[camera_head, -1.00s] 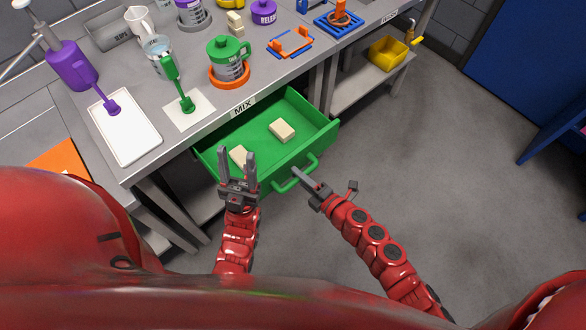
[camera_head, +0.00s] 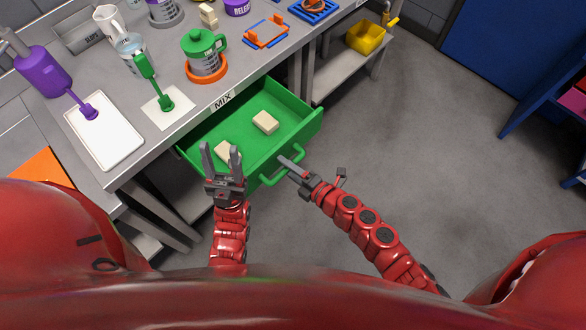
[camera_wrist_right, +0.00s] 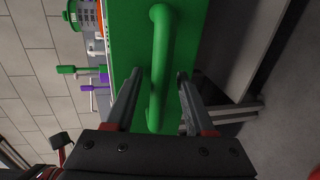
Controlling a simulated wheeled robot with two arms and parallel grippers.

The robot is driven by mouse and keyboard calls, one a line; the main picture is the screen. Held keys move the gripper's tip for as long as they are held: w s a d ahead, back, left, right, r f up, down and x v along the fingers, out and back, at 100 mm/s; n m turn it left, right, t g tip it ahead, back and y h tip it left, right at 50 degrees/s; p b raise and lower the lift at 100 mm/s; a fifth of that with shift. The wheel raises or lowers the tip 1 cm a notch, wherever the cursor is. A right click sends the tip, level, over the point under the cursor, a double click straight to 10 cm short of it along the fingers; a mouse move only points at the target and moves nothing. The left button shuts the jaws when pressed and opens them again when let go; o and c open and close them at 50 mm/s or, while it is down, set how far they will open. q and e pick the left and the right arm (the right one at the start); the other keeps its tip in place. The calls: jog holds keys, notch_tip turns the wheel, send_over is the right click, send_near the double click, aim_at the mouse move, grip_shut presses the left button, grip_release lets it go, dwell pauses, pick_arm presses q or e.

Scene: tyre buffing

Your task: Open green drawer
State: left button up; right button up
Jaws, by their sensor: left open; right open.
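The green drawer (camera_head: 240,140) stands pulled out from under the bench in the head view. Two pale blocks lie inside it, one near the middle (camera_head: 265,122) and one (camera_head: 226,152) partly hidden behind my left gripper. Its green handle (camera_head: 285,168) is on the front; in the right wrist view the handle (camera_wrist_right: 160,60) runs between my right fingers. My right gripper (camera_head: 287,162) is open at the handle, its fingers on either side (camera_wrist_right: 156,82); contact is unclear. My left gripper (camera_head: 221,152) is open, pointing up in front of the drawer's left part, apparently empty.
The grey bench (camera_head: 130,170) above carries a green-lidded jar (camera_head: 204,58), a green brush-like tool (camera_head: 158,90), a purple bottle (camera_head: 42,65) and a white tray (camera_head: 104,132). A yellow bin (camera_head: 366,37) sits on a lower shelf.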

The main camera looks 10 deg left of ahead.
jog(key=shift+s+d, duration=0.2)
jog(key=shift+d, duration=0.15)
jog(key=b+v, duration=0.1)
jog(key=v, duration=1.5)
jog(key=shift+s+d, duration=0.2)
jog(key=shift+r, duration=0.1)
